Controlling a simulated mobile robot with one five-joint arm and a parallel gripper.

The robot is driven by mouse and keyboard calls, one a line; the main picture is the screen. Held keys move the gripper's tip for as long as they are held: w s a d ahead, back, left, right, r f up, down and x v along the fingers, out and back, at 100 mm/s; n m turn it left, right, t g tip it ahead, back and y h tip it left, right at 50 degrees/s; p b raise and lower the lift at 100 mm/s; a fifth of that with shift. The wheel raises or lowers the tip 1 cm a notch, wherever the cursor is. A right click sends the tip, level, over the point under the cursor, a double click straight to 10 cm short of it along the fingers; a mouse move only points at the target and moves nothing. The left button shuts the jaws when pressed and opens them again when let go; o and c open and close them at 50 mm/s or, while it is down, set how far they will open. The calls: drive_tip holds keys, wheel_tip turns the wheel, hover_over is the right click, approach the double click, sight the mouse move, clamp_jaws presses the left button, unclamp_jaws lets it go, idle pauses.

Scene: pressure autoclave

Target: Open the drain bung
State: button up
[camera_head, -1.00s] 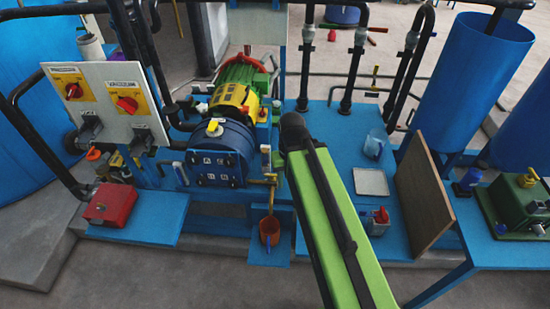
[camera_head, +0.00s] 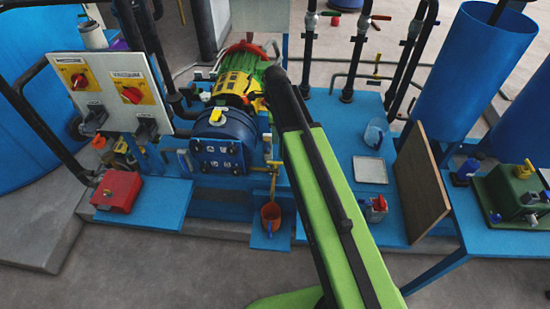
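The blue pressure vessel (camera_head: 236,127) stands left of centre, with a dark bolted front plate (camera_head: 217,154). A yellow fitting (camera_head: 274,164) with a thin pipe running down sits at its lower right. An orange cup (camera_head: 271,214) stands on a low blue step below that pipe. I cannot make out for certain which part is the drain bung. My green and black arm reaches up from the bottom, just right of the vessel. Its dark far end is beside the yellow and green motor-like part (camera_head: 240,85). My gripper is hidden beyond the arm.
Left are a switch panel (camera_head: 113,93) and a red box (camera_head: 116,190). Right on the blue platform are a clear jug (camera_head: 375,132), a white tray (camera_head: 370,170), a small container (camera_head: 376,208) and an upright brown board (camera_head: 421,185). The grey floor in front is clear.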

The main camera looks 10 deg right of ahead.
sight(275, 162)
drive_tip(key=shift+m, duration=0.8)
drive_tip(key=f+b, duration=0.5)
drive_tip(key=b, duration=0.1)
drive_tip(key=f+b, duration=0.5)
drive_tip(key=f, duration=0.1)
drive_tip(key=w+f+b, duration=0.1)
drive_tip(key=f+b, duration=0.5)
drive_tip(key=shift+f+b, duration=0.25)
drive_tip(key=shift+b, duration=0.1)
drive_tip(key=shift+r, duration=0.1)
clamp_jaws()
